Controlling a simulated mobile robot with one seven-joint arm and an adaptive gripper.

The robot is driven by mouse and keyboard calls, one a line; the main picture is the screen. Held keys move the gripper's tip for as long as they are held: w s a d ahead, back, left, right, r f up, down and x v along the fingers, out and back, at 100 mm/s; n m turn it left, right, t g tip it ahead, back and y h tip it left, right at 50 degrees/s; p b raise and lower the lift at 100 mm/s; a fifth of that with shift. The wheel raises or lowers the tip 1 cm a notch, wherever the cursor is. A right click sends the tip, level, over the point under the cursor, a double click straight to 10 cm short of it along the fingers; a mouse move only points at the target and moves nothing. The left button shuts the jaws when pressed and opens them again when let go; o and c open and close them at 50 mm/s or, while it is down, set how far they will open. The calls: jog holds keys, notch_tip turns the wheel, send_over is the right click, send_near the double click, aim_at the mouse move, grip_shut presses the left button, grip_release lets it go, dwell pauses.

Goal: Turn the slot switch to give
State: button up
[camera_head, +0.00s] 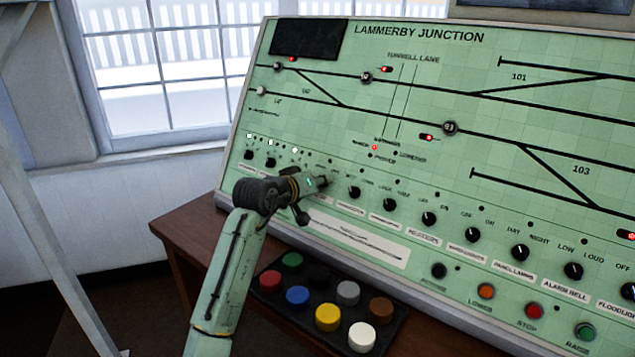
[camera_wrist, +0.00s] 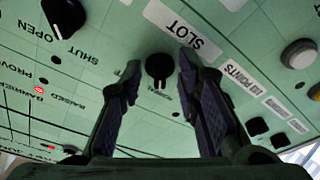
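The slot switch (camera_wrist: 160,68) is a round black knob on the pale green panel, with a white SLOT label (camera_wrist: 182,27) beside it in the wrist view. A small light mark shows on the knob's lower side in that view; the tiny position lettering around it is partly covered and too small to read. My gripper (camera_wrist: 159,64) is open, one finger on each side of the knob with gaps showing. In the head view my gripper (camera_head: 318,183) is at the panel's lower row and hides the slot switch.
Other black knobs line the row, including one beside OPEN and SHUT (camera_wrist: 64,17) and one right of my gripper (camera_head: 354,192). Push buttons (camera_head: 486,291) sit along the panel's lower edge. A black tray (camera_head: 267,304) of coloured round pieces stands on the wooden desk (camera_head: 185,225).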

jog(key=shift+c, duration=0.6)
grip_shut()
jog(key=shift+f+m+b, duration=0.1)
jog(key=shift+m+b, duration=0.25)
jog(key=shift+m, duration=0.05)
jog(key=m+b, duration=0.2)
jog(key=m, duration=0.1)
jog(key=shift+f+h, duration=0.15)
jog(key=shift+h, duration=0.15)
jog(key=m+b, duration=0.1)
jog(key=m, duration=0.1)
jog(key=m+b, duration=0.1)
jog(key=m, duration=0.1)
jog(key=shift+w+a+g+h+b, duration=0.1)
jog(key=shift+g+h+b, duration=0.2)
jog(key=shift+b, duration=0.05)
jog(key=m+b, duration=0.1)
jog(key=m, duration=0.3)
jog(key=shift+g+h+b, duration=0.3)
jog(key=shift+b, duration=0.05)
jog(key=shift+w+a+r+m+g+b, duration=0.1)
jog(key=shift+m+b, duration=0.05)
jog(key=shift+m, duration=0.4)
jog(key=shift+s+r+m+g+b, duration=0.1)
jog(key=shift+m+b, duration=0.1)
jog(key=shift+m, duration=0.4)
jog(key=shift+w+a+m+g+b, duration=0.1)
jog(key=shift+m+b, duration=0.05)
jog(key=shift+m, duration=0.4)
jog(key=shift+m+h, duration=0.3)
